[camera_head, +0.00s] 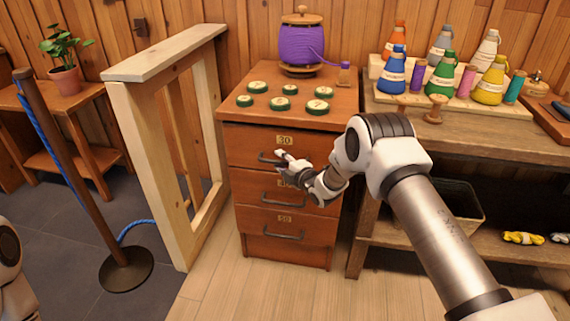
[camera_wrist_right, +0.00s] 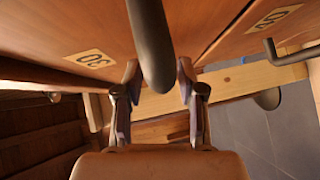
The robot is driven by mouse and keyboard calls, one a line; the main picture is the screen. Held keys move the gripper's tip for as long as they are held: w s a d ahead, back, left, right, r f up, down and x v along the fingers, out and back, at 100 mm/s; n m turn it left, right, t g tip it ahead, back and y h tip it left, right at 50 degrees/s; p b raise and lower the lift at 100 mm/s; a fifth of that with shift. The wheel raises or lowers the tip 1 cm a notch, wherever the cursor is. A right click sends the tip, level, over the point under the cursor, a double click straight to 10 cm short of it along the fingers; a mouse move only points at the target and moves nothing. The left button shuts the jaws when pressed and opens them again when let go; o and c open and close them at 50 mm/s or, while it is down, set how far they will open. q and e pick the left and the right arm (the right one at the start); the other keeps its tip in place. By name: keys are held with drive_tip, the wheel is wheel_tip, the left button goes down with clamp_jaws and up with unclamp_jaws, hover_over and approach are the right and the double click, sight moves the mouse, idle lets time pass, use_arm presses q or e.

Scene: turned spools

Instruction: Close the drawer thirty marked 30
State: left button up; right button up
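The drawer marked 30 (camera_head: 245,146) is the top one of a wooden cabinet. In the head view its front looks near flush, and I cannot tell whether a small gap remains. Its dark bar handle (camera_head: 265,157) is partly covered by my right gripper (camera_head: 284,157). In the right wrist view the handle (camera_wrist_right: 150,40) comes down between the two fingertips of my right gripper (camera_wrist_right: 159,75), beside the label 30 (camera_wrist_right: 91,58). The fingertips are very close to the handle's sides; whether they press on it is unclear. My left gripper is out of view.
Two more drawers with handles sit below, the lowest marked 50 (camera_head: 284,219). Green discs (camera_head: 283,104) and a purple spool (camera_head: 302,45) stand on the cabinet top. A wooden frame (camera_head: 133,115) stands left, a workbench with cones (camera_head: 440,75) right. Floor (camera_head: 290,285) before the cabinet is clear.

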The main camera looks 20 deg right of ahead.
drive_tip(key=v, duration=1.1)
drive_tip(key=shift+s, duration=0.35)
drive_tip(key=shift+d, duration=0.15)
